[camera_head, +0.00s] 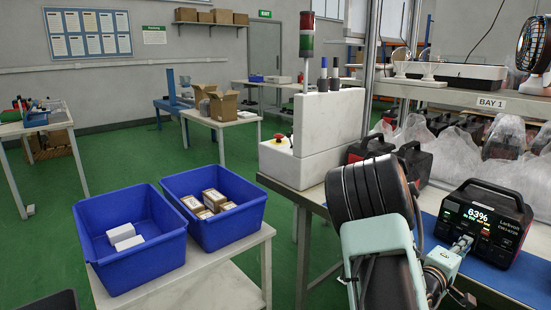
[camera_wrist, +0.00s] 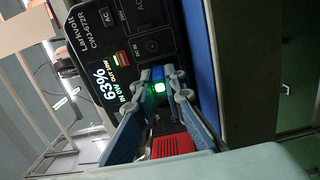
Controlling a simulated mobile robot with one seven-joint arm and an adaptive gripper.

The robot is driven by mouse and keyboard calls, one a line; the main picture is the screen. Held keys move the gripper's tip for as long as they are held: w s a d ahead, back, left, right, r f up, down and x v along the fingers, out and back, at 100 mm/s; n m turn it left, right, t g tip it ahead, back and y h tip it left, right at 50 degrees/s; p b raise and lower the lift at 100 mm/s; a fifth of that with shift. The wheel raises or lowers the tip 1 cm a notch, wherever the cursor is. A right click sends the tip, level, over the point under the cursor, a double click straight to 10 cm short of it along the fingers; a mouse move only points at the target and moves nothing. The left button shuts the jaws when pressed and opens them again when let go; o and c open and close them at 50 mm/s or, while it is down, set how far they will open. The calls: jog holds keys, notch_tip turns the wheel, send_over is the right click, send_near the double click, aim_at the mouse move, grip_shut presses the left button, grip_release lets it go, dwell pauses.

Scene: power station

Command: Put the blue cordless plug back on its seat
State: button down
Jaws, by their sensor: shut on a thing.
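My gripper (camera_wrist: 158,88) is shut on a small blue piece (camera_wrist: 157,74) with a lit green light, which looks like the blue cordless plug. It is at the front face of the black power station (camera_wrist: 105,60), whose screen reads 63%. Whether the piece touches the face or sits in a socket, I cannot tell. In the head view my gripper (camera_head: 462,246) is close to the front of the power station (camera_head: 487,222), and the held piece is too small to make out. The seat is not clearly identifiable; the fingers may hide it.
The power station stands on a blue mat (camera_head: 500,278) on the bench. Bagged black units are behind it, under a shelf marked BAY 1 (camera_head: 490,103). A white housing (camera_head: 335,125) with a red button stands left. Two blue bins (camera_head: 135,270) (camera_head: 250,225) are on a side table.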

jog(key=shift+a, duration=0.1)
dwell(0.3)
jog(key=shift+p+v, duration=0.5)
jog(key=shift+v, duration=1.5)
